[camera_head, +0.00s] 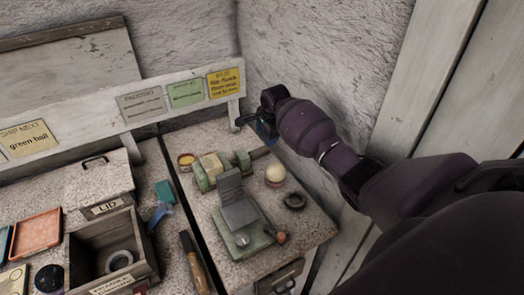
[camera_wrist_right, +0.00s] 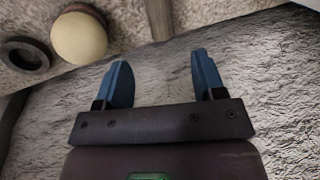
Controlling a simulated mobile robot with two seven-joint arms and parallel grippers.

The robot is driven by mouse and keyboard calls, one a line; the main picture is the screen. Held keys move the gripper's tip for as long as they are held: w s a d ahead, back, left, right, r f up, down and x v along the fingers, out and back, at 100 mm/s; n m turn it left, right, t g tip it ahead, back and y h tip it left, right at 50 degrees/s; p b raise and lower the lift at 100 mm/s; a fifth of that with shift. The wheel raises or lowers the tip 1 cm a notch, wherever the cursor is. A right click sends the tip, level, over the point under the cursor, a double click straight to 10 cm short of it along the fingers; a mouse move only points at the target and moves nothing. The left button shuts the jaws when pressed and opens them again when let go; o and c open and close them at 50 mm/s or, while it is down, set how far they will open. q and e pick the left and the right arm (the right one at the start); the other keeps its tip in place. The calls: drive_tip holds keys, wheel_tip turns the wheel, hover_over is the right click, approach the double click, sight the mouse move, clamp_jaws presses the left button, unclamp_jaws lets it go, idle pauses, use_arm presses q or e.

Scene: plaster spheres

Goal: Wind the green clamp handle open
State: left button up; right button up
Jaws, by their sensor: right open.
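The green clamp (camera_head: 243,159) lies on the speckled bench top, with a pale block (camera_head: 211,165) between its green ends. A short brownish bar (camera_head: 261,153) sticks out from its right end; I cannot tell whether this is the whole handle. A similar bar (camera_wrist_right: 158,18) shows at the top of the right wrist view, beyond the fingertips. My right gripper (camera_head: 263,130) is just behind and above that bar, near the wall. Its two blue fingers are apart and empty in the right wrist view (camera_wrist_right: 162,78). My left gripper does not show.
A cream ball (camera_head: 275,174) and a dark ring (camera_head: 295,201) sit right of the clamp. A grey-green device (camera_head: 239,215) stands in front. The rough wall is close behind my right gripper.

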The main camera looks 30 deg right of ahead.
sight(262, 149)
drive_tip(key=x, duration=0.5)
drive_tip(key=shift+w+f+b, duration=0.1)
drive_tip(key=shift+f+b, duration=0.25)
drive_tip(key=shift+w+f+b, duration=0.1)
drive_tip(key=shift+f+b, duration=0.45)
drive_tip(key=shift+b, duration=0.25)
drive_tip(key=shift+b+x, duration=0.95)
drive_tip(key=shift+b, duration=0.15)
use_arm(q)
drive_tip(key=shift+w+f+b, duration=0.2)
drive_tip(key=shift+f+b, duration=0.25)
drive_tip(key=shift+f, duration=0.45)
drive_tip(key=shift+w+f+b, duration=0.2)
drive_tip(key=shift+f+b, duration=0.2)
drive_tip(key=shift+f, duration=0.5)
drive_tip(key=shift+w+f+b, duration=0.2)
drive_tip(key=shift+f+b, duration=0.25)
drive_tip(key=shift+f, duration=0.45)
use_arm(e)
drive_tip(key=shift+x, duration=0.95)
drive_tip(key=shift+a, duration=0.1)
drive_tip(key=shift+c, duration=0.4)
